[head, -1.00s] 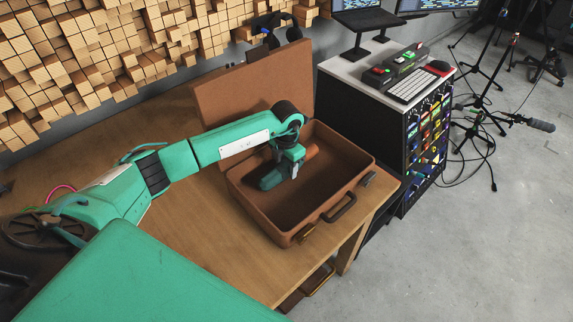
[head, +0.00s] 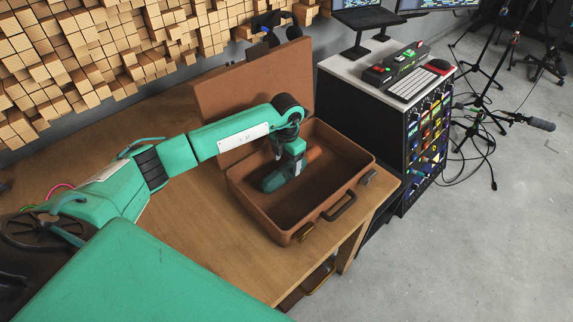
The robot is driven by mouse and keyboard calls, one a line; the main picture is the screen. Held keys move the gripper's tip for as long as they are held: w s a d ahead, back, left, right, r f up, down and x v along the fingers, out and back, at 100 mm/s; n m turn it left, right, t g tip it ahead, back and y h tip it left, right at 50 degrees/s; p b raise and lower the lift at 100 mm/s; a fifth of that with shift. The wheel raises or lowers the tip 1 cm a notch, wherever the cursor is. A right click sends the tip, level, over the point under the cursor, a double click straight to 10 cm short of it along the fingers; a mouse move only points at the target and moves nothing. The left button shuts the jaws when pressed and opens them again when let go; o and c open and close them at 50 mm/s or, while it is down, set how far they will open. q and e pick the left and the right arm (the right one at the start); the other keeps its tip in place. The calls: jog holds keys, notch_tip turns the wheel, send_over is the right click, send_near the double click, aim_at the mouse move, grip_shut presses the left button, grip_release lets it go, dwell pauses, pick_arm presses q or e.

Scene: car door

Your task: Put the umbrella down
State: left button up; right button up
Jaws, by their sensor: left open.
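The umbrella (head: 275,180), folded, dark green with an orange end, lies inside the open brown suitcase (head: 262,215), toward its back left part. My left gripper (head: 297,167) reaches down into the suitcase from above, right at the umbrella, between its green part and its orange end. The gripper is open. Its fingertips are small here and partly overlap the umbrella, so I cannot tell whether they touch it. My right gripper is not in view.
The suitcase stands on a wooden table (head: 215,245), its lid raised at the back. A black rack cabinet with a white top (head: 345,68) stands to the right, carrying a keyboard and a button box. Mic stands and cables occupy the floor further right. Wooden blocks cover the back wall.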

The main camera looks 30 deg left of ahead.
aim_at(287, 163)
pick_arm(q)
notch_tip(287, 163, up, 10)
jog(key=b, duration=0.1)
jog(key=shift+r+b, duration=0.15)
jog(key=shift+b, duration=0.15)
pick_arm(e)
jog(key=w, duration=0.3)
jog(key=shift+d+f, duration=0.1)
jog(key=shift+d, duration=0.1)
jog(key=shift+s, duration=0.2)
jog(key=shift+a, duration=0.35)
